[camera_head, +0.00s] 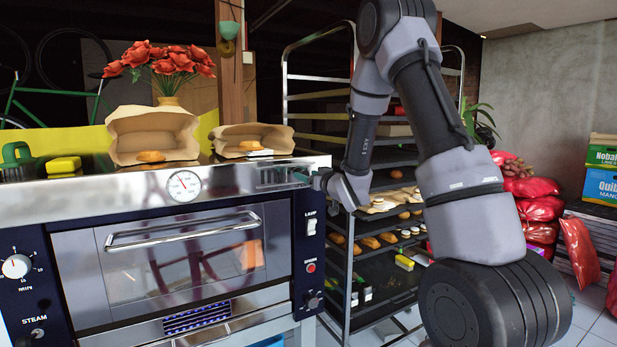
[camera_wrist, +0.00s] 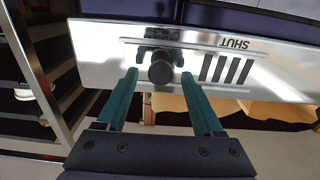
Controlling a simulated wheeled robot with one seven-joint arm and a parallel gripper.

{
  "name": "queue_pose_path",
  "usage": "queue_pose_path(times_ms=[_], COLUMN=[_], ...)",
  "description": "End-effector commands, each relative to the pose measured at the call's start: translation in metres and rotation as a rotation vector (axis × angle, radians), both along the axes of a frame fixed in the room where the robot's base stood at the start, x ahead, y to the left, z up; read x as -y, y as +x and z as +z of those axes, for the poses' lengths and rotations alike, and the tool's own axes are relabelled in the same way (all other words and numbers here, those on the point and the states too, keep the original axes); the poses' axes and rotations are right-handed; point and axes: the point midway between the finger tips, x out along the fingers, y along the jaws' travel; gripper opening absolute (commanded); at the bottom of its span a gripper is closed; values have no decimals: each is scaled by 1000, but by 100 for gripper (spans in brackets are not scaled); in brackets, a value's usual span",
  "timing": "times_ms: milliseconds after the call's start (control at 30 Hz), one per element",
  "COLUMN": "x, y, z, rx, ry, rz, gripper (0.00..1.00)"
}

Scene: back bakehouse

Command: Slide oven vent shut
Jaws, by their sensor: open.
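The oven vent (camera_wrist: 226,70) is a slotted steel strip with several dark slots showing, seen upside down in the wrist view. Its dark round knob (camera_wrist: 161,72) is at the picture-left end of the slider, by a partly hidden label; the word SHUT is at the other end, past the slots. My gripper (camera_wrist: 158,78) is open, with one green finger on each side of the knob and a gap to each. In the head view the vent (camera_head: 272,177) is at the right of the oven's steel top band, with my gripper (camera_head: 303,178) at its right end.
The oven (camera_head: 180,250) has a glass door with a bar handle, and a temperature dial (camera_head: 184,186) left of the vent. Paper bags (camera_head: 152,130) with bread stand on top. A tray rack (camera_head: 345,270) stands close on the right, behind my arm.

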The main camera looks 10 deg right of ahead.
Motion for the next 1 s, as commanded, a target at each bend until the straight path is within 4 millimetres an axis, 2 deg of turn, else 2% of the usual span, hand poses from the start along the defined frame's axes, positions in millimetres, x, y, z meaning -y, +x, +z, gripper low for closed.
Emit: queue_pose_path(times_ms=[133, 167, 300, 333, 1000], x=[0, 0, 0, 0, 0], y=[0, 0, 0, 0, -1], z=[0, 0, 0, 0, 0], rx=[0, 0, 0, 0, 0], ry=[0, 0, 0, 0, 0], rz=[0, 0, 0, 0, 0], gripper=[69, 61, 7, 0, 0])
